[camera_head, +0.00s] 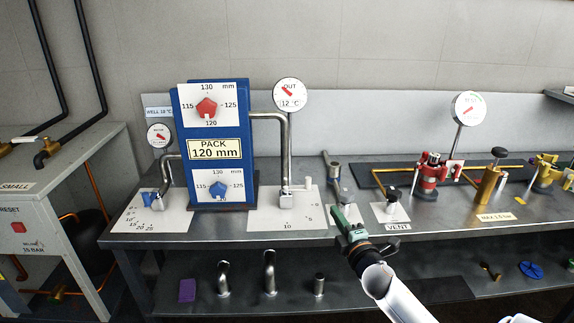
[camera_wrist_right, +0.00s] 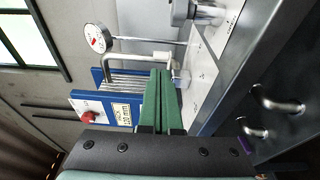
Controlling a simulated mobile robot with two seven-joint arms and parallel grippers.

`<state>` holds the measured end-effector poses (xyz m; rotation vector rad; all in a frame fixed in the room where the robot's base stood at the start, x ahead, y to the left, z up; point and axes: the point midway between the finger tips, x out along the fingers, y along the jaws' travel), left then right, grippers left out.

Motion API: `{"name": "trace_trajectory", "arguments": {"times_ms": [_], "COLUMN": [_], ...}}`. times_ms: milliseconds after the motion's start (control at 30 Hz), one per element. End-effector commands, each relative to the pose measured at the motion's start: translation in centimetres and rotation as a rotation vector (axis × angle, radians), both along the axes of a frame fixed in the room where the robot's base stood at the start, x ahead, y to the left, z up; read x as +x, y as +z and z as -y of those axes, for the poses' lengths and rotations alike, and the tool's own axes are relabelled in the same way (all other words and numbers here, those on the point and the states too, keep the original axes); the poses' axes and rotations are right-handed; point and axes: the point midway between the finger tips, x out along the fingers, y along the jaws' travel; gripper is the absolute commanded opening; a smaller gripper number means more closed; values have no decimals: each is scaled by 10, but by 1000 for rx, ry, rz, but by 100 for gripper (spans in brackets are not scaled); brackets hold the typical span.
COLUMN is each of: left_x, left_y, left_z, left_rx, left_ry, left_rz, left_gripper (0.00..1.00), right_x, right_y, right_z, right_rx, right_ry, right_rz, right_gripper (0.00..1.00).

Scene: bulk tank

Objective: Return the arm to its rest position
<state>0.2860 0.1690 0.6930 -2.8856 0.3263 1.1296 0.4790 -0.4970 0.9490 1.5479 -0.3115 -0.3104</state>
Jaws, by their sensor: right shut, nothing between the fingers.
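My right gripper (camera_head: 340,214) reaches in from the lower right of the head view, its white forearm behind it. Its green fingers are shut with nothing between them, in front of the bench's front edge as seen from my head. In the right wrist view the fingers (camera_wrist_right: 160,76) lie side by side, pointing toward the blue plate unit (camera_wrist_right: 104,100). The head view shows this blue unit (camera_head: 212,170) upright on the bench with a red knob (camera_head: 206,107), a blue knob (camera_head: 218,189) and a "PACK 120 mm" label. My left gripper is not in view.
The steel bench (camera_head: 330,238) carries gauges, a vent valve (camera_head: 391,198), a red valve (camera_head: 430,176) and a brass cylinder (camera_head: 488,185). Its lower shelf holds pipe pieces (camera_head: 270,273) and a purple block (camera_head: 187,290). A grey cabinet (camera_head: 62,225) stands at left.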

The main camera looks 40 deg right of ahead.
Motion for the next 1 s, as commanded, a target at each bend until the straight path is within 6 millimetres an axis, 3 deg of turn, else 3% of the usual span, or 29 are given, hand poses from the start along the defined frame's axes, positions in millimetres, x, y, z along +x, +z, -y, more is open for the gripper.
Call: {"name": "trace_trajectory", "arguments": {"times_ms": [233,367,467,600,700,800,900,1000], "left_x": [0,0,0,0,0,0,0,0], "left_y": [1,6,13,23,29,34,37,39], "left_z": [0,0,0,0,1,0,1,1], "left_rx": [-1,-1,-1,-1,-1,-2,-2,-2], "left_ry": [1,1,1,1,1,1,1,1], "left_rz": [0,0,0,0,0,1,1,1], "left_gripper": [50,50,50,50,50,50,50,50], "right_x": [-1,-10,-29,-72,-109,-143,-169,-186], "right_y": [-5,-39,-85,-148,-181,-201,-211,-215], "right_z": [-4,-31,-74,-151,-207,-257,-295,-319], "right_rx": [21,169,390,767,1026,1250,1417,1520], "right_ry": [5,34,61,63,32,-13,-59,-92], "right_rz": [-6,-45,-105,-208,-284,-348,-397,-426], "right_gripper": [0,0,0,0,0,0,0,0]}}
